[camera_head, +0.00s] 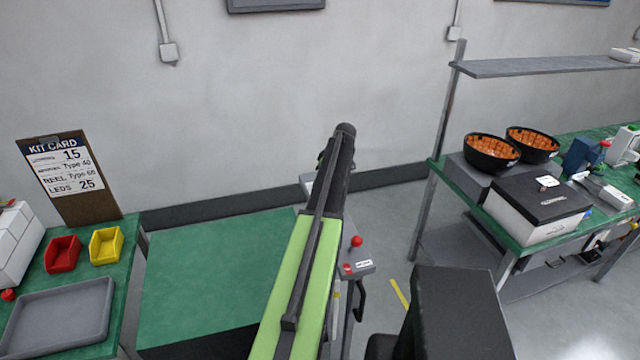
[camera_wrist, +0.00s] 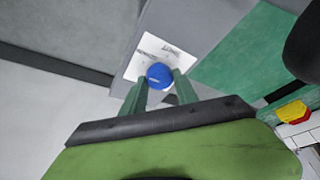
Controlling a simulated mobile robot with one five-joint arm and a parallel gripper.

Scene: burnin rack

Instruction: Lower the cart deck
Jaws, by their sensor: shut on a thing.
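The cart deck (camera_head: 215,265) is a flat green top left of my arm in the head view. Its green surface also shows at the upper right in the wrist view (camera_wrist: 235,65). In the wrist view, a round blue knob (camera_wrist: 159,74) sits on a white label plate with small lettering, partly unreadable. My gripper (camera_wrist: 159,80) has its two green fingers on either side of this knob, shut on it. In the head view my arm hides the fingertips and the blue knob. A red knob (camera_head: 356,241) stands on a grey bracket right of my arm.
A left bench holds a grey tray (camera_head: 60,318), a red bin (camera_head: 62,254), a yellow bin (camera_head: 106,245) and a kit card clipboard (camera_head: 62,175). A right bench holds black bowls (camera_head: 492,153) and a black-lidded box (camera_head: 540,208). Grey floor separates cart and right bench.

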